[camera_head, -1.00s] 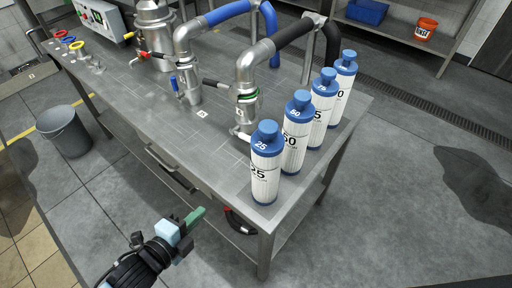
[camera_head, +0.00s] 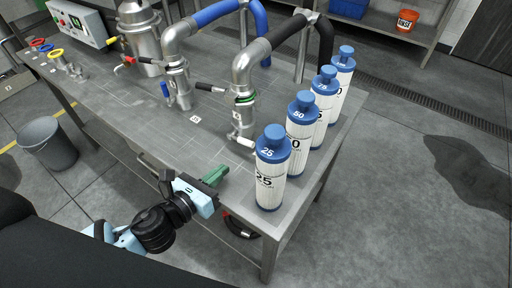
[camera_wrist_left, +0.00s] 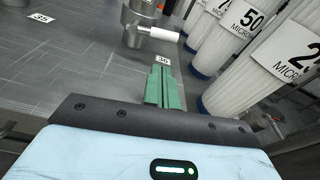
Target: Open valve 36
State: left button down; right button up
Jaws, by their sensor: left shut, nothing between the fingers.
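Valve 36 is the metal fitting at the foot of the black-sleeved pipe, with a short white-gripped lever (camera_head: 243,141). In the left wrist view its body (camera_wrist_left: 138,24) is at the top centre and its white lever (camera_wrist_left: 165,34) points right, roughly level. A label reading 36 (camera_wrist_left: 163,59) lies on the table just in front of it. My left gripper (camera_head: 215,175) is at the table's front edge, its green fingers shut and empty. In the left wrist view the fingertips (camera_wrist_left: 161,72) are just short of the label and apart from the lever. My right gripper is not in view.
Several blue-capped filter cylinders, the nearest marked 25 (camera_head: 271,175), stand close to the right of the valve. A label 35 (camera_head: 196,119) and a blue-levered valve (camera_head: 165,90) are to the left. A grey bucket (camera_head: 46,143) stands on the floor.

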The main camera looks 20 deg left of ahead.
aim_at(241, 140)
pick_arm(q)
jog(key=shift+s+r, duration=0.15)
jog(key=shift+s, duration=0.3)
jog(key=x, duration=1)
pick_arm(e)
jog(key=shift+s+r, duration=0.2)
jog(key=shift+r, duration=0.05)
pick_arm(q)
jog(key=shift+w, duration=0.1)
